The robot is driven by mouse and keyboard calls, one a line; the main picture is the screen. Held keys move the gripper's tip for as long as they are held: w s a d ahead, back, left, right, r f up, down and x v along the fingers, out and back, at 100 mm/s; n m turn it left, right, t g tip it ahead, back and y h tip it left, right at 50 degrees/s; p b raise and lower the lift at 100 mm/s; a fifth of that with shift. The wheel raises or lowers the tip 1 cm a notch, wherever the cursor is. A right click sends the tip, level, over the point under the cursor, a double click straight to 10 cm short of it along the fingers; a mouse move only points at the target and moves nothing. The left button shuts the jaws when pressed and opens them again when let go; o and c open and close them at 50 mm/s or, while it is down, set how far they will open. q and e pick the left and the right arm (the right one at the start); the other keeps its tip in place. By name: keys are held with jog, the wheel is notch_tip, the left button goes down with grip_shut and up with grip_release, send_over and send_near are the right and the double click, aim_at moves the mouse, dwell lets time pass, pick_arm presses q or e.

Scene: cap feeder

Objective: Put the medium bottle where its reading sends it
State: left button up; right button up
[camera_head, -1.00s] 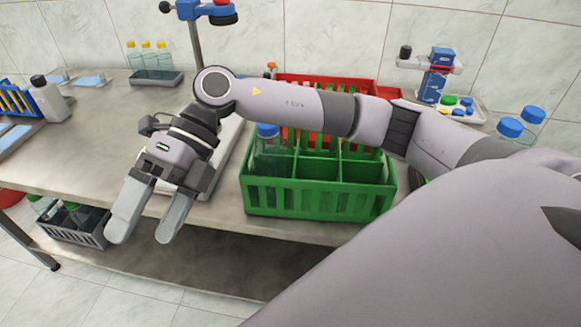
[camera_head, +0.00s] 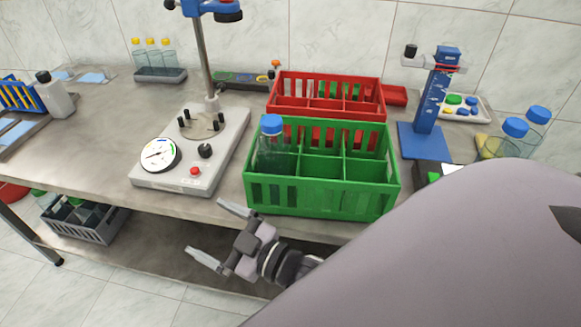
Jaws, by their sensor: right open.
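A clear bottle with a blue cap (camera_head: 271,124) stands upright in the left column of the green crate (camera_head: 322,203); I cannot tell which row. The crate's other compartments look empty. A tester with a round dial (camera_head: 159,156), a red button and a post stands left of the crate; its round pegged plate (camera_head: 202,126) is empty. The dial's needle is too small to read surely. My right gripper (camera_head: 205,226) is open and empty, in front of the bench edge, below the tester and left of the crate. My left gripper is out of view.
A red crate (camera_head: 328,77) stands behind the green one. Two blue-capped bottles (camera_head: 513,130) stand at the right, near a blue stand (camera_head: 433,103). Yellow-capped bottles (camera_head: 152,58) stand at the back left. A grey crate (camera_head: 95,229) with bottles sits below the bench.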

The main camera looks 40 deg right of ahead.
jog(key=s+d+f+m+g+h, duration=0.2)
jog(key=s+d+f+g, duration=0.1)
jog(key=s+f, duration=0.3)
jog(key=s+d+f+m+g+h, duration=0.3)
jog(key=s+f, duration=0.4)
jog(key=f, duration=0.3)
jog(key=shift+d+f+m, duration=0.3)
jog(key=shift+d+f, duration=0.1)
jog(key=shift+d, duration=0.45)
jog(key=shift+w+r+p, duration=0.1)
jog(key=shift+r+p, duration=0.55)
jog(key=shift+r, duration=0.05)
